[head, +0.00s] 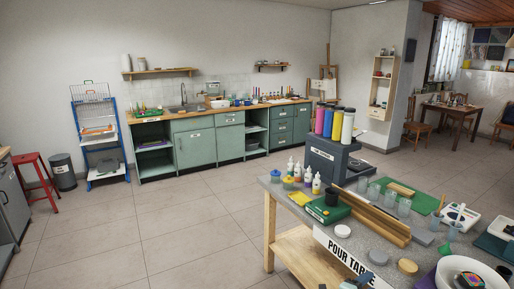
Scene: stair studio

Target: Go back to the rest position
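Neither of my grippers can be made out in the head view. A small blue-grey shape (359,281) shows at the bottom edge, in front of the pour table, and I cannot tell what it is. The pour table (262,183) stands at the lower right, with a grey top, a wooden frame and a sign reading "POUR TABLE" (343,262).
The table holds small bottles (316,184), a green box (328,209), a wooden channel (376,217), clear cups (404,207) and a white bowl (447,268). A dark cabinet (323,164) bears coloured cylinders. A red stool (35,174) stands left. The tiled floor (165,225) is open.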

